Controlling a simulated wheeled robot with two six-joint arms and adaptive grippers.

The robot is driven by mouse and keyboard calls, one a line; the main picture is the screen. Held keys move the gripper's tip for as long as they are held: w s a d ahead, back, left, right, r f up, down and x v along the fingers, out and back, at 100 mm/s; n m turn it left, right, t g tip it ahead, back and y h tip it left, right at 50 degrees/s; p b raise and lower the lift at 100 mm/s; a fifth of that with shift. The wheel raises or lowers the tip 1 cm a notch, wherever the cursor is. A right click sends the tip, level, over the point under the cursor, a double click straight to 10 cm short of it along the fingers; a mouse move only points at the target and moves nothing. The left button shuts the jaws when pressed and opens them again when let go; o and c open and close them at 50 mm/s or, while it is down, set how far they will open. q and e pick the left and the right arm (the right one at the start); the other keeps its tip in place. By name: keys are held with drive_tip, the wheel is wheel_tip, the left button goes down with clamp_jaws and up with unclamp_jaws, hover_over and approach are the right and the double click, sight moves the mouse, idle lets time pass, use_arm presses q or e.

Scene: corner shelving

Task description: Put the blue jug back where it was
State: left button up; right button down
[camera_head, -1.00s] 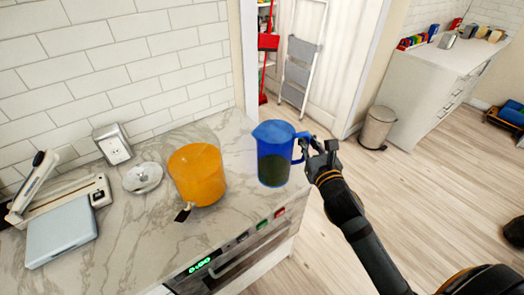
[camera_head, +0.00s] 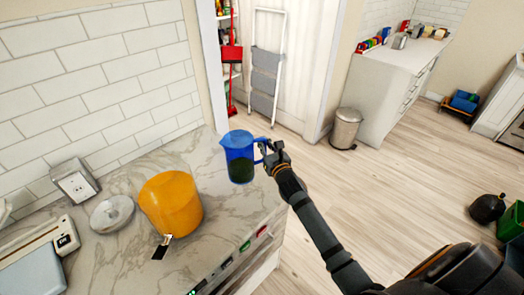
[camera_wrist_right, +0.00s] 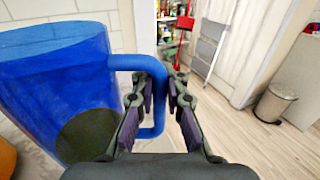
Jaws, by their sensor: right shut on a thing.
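The blue jug (camera_head: 240,160) stands upright over the far right part of the marble counter (camera_head: 215,228), with something dark in its lower part. I cannot tell whether its base touches the counter. My right gripper (camera_head: 270,153) is at the jug's right side, shut on its handle. In the right wrist view the jug (camera_wrist_right: 45,75) fills the left side, and its handle passes between the fingers of my right gripper (camera_wrist_right: 166,82). My left gripper is not in view.
An orange pot (camera_head: 170,203) stands on the counter left of the jug. Beyond the counter are a ladder (camera_head: 266,75), a red broom (camera_head: 231,55) and a bin (camera_head: 345,128).

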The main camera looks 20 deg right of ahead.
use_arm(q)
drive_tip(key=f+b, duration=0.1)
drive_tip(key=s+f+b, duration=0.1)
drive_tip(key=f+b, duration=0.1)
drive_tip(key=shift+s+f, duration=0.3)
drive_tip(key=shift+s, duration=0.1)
use_arm(e)
drive_tip(key=f, duration=0.1)
drive_tip(key=w+f, duration=0.1)
drive_tip(key=f, duration=0.1)
drive_tip(key=w+f, duration=0.1)
drive_tip(key=f, duration=0.1)
drive_tip(key=shift+d+f, duration=0.15)
drive_tip(key=shift+f, duration=0.1)
drive_tip(key=c, duration=1.8)
unclamp_jaws()
drive_tip(key=shift+f, duration=0.15)
drive_tip(key=shift+c, duration=0.2)
drive_tip(key=o, duration=0.5)
drive_tip(key=shift+c, duration=0.2)
